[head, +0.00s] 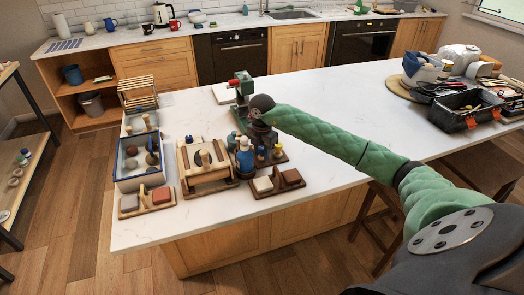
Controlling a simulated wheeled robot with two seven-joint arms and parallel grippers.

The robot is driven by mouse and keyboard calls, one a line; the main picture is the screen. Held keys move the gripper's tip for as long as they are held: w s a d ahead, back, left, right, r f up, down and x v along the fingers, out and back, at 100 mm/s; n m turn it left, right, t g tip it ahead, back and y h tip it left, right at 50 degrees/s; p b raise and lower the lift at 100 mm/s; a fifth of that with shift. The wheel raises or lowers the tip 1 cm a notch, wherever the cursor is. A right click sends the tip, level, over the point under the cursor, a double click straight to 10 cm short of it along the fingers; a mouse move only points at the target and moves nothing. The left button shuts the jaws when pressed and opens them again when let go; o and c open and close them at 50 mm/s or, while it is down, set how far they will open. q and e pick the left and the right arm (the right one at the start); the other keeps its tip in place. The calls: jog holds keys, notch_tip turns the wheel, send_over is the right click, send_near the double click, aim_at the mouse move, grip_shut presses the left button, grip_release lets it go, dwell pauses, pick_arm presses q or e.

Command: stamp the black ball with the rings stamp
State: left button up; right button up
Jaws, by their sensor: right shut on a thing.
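My right gripper (261,133) points down over a small brown wooden stand (274,158) near the island's front edge. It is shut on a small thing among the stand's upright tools. The thing is mostly hidden; from its place it looks like the rings stamp, but no ring pattern shows. A blue-topped tool (245,158) and a yellow tool (277,151) stand close beside the gripper. A dark round shape (198,158) lies in a wooden frame (207,184) to the left; I cannot tell if it is the black ball. My left gripper is out of view.
A blue-edged tray (141,181) with round pieces stands further left. Small wooden holders with blocks (278,183) (147,202) lie in front. A green device with a red knob (242,84) stands behind. A black toolbox (466,109) is far right. The island's middle is clear.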

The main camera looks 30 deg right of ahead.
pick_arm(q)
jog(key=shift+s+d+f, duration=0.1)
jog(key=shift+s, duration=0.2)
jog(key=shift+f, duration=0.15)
pick_arm(e)
jog(key=shift+f, duration=0.25)
jog(key=o, duration=1)
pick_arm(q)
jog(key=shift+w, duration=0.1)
pick_arm(e)
jog(key=shift+o, duration=0.2)
